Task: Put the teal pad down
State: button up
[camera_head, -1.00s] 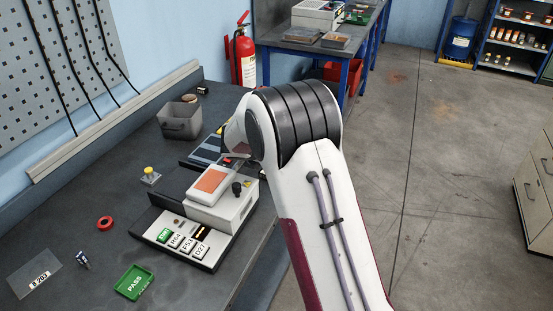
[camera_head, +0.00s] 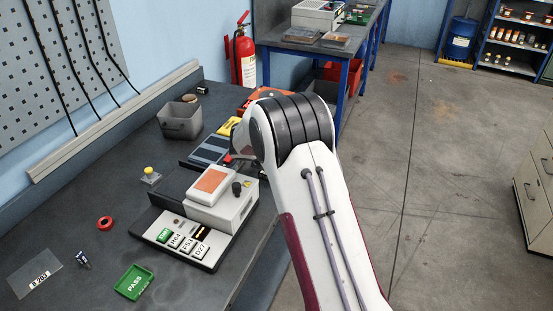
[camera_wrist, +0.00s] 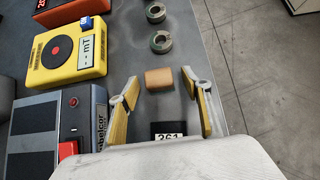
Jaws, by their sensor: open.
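In the wrist view, my gripper (camera_wrist: 160,80) is open, its two yellow-lined fingers spread apart. A tan block (camera_wrist: 159,79) shows in the gap near the fingertips, with no finger touching it. A black piece labelled 361 (camera_wrist: 168,132) lies lower between the fingers, partly covered by my wrist housing. I cannot make out a teal pad in either view. In the head view, my arm hides the gripper's fingers.
Left of the gripper stand a yellow meter (camera_wrist: 68,55) and a grey device with dark panels (camera_wrist: 35,125). Two grey rings (camera_wrist: 161,42) lie beyond the block. The head view shows a grey bin (camera_head: 180,122), an orange-topped tester (camera_head: 222,205) and a green PASS tray (camera_head: 134,282).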

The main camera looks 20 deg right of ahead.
dwell(0.4)
jog(key=c, duration=1.2)
jog(key=shift+r, duration=0.2)
jog(key=shift+r, duration=4.85)
